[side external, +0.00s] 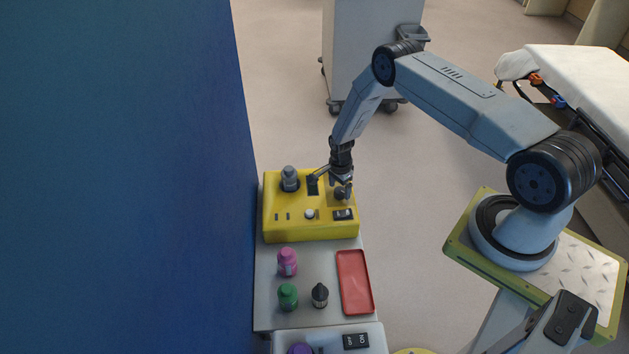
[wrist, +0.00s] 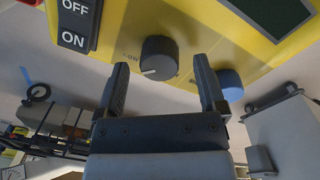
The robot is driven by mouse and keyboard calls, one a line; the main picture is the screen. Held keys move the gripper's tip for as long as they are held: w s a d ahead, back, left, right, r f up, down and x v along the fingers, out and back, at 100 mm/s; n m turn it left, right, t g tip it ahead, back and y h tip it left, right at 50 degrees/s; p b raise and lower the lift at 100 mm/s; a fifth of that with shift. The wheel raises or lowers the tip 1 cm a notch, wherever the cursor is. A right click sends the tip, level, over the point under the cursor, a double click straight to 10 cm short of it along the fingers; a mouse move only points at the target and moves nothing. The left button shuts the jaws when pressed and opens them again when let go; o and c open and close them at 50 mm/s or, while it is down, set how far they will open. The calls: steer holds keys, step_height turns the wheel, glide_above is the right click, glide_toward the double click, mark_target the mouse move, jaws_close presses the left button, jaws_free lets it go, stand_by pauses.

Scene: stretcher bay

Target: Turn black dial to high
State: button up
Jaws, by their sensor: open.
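The black dial (wrist: 159,58) sits on the yellow box (wrist: 127,16) in the wrist view, with a white pointer line near its lower left and small markings beside it that are too small to read in full. My gripper (wrist: 160,80) is open, its two fingers on either side of the dial in that view and apart from it. In the side view my gripper (side external: 342,190) is over the right part of the yellow box (side external: 285,228), and the dial lies partly hidden beneath it.
A blue knob (wrist: 231,84) and an ON/OFF switch (wrist: 75,20) flank the dial. Pink (side external: 288,262), green (side external: 288,297) and dark (side external: 320,296) bottles and a red tray (side external: 355,282) stand in front of the box. A blue wall (side external: 120,180) rises at left.

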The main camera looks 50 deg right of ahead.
steer(key=shift+f, duration=0.6)
jaws_close()
